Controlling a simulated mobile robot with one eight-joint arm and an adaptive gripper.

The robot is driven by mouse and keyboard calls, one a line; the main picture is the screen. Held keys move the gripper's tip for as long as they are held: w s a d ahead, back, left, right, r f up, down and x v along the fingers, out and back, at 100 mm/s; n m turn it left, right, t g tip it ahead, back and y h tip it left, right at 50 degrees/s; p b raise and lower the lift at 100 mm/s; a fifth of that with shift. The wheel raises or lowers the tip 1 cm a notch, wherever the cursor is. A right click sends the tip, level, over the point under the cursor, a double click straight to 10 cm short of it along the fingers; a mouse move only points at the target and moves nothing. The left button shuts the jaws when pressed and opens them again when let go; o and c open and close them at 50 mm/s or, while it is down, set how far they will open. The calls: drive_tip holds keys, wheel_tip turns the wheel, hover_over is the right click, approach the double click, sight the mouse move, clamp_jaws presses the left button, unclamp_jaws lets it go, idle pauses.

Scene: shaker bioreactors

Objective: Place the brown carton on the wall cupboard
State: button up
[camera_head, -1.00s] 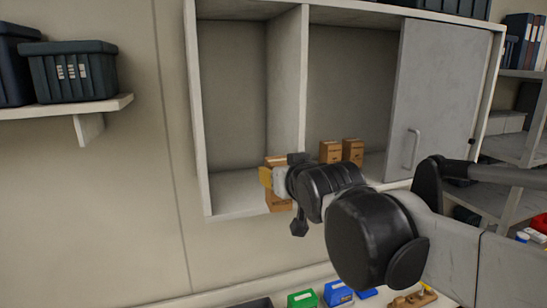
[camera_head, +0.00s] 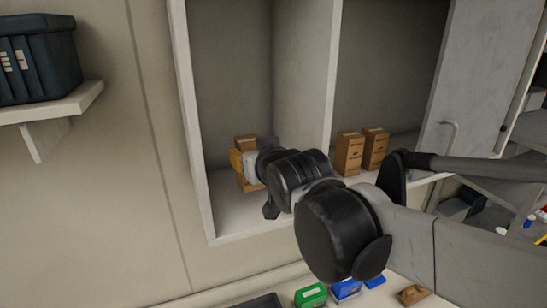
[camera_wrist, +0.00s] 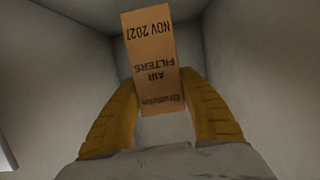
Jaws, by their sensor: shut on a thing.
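The brown carton (camera_head: 246,143) is in my gripper (camera_head: 240,168), inside or at the mouth of the left open compartment of the wall cupboard (camera_head: 240,222). The wrist view shows the carton (camera_wrist: 151,62) between the two yellow fingers of my gripper (camera_wrist: 160,115), its printed face reading "NOV 2027" and "AIR FILTERS" upside down. The compartment walls surround it there. The gripper hides part of the carton in the head view, so I cannot tell whether its base touches the compartment floor.
Two similar brown cartons (camera_head: 349,153) (camera_head: 375,148) stand in the compartment to the right, past a vertical divider (camera_head: 305,75). A grey door (camera_head: 480,75) covers the cupboard's right part. A dark bin (camera_head: 38,55) sits on a shelf at left. The left compartment looks otherwise empty.

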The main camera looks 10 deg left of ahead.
wheel_tip(320, 180, down, 3)
drive_tip(key=shift+w+f, duration=0.15)
drive_tip(key=shift+f, duration=0.2)
drive_tip(key=o, duration=1.2)
drive_tip(key=shift+r, duration=0.15)
drive_tip(key=shift+r, duration=0.15)
drive_tip(key=v, duration=1.2)
